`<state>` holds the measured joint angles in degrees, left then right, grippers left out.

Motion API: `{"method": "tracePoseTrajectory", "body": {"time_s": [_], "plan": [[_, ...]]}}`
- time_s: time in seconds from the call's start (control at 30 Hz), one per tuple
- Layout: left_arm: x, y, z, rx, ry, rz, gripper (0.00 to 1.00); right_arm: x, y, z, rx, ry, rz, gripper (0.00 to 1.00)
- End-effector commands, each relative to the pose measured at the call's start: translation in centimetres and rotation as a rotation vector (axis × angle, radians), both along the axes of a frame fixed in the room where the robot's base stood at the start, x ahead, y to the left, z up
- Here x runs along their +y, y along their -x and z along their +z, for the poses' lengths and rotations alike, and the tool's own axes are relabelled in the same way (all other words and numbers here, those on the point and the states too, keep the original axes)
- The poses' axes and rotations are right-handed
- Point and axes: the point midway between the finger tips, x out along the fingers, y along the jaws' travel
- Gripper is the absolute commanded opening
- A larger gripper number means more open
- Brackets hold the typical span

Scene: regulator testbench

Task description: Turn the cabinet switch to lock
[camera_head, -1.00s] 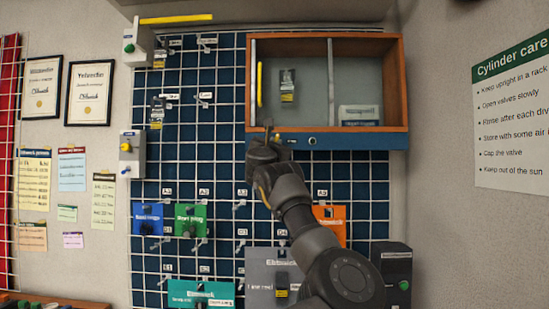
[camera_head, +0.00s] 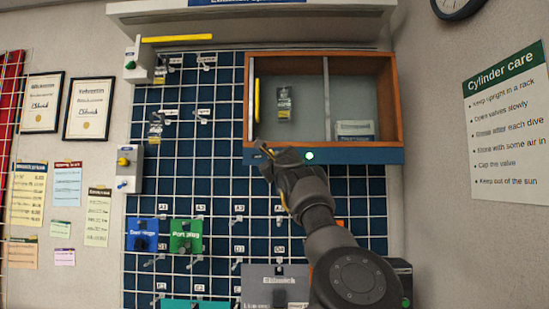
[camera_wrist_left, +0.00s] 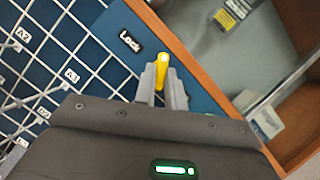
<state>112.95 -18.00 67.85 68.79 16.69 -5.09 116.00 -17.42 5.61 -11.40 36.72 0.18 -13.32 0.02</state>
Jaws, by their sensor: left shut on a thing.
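The wooden cabinet (camera_head: 398,95) has a blue front strip (camera_head: 365,156) along its lower edge, where a small indicator lamp (camera_head: 309,156) glows green. My left gripper (camera_head: 268,152) is at the left part of this strip, its fingers pointing up-left. In the left wrist view, the gripper (camera_wrist_left: 163,82) is shut on the yellow switch handle (camera_wrist_left: 163,64), with one finger on each side. The handle's tip points up toward the "Lock" label (camera_wrist_left: 130,41), which lies just up-left of it. The switch base is hidden by the gripper. My right gripper is not in view.
A blue pegboard with a white wire grid (camera_head: 220,130) surrounds the cabinet, with several hooks. A blue box (camera_head: 142,235) and a green box (camera_head: 186,236) hang lower left. A tagged item (camera_head: 284,104) is inside the cabinet. A white shelf (camera_head: 250,14) overhangs above.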

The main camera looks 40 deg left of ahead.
Motion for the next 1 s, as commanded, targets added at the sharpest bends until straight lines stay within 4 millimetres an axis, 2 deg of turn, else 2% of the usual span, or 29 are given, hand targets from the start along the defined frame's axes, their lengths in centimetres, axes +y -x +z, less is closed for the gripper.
{"method": "tracePoseTrajectory", "body": {"time_s": [0.17,0.4,0.67,0.97,1.0], "plan": [[-0.2,-0.2,0.0,-0.061,0.088,-0.003,0.00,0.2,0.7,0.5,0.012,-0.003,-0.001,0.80],[-0.2,-0.3,0.0,-0.113,0.157,-0.003,0.00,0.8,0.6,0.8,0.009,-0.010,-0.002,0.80],[-0.2,-0.3,-0.1,-0.131,0.181,-0.003,0.00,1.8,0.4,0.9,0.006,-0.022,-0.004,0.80],[-0.2,-0.2,-0.1,-0.131,0.182,-0.002,0.00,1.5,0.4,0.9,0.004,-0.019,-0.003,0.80],[-0.2,-0.2,-0.1,-0.131,0.182,-0.002,0.13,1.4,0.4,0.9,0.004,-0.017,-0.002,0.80]]}}
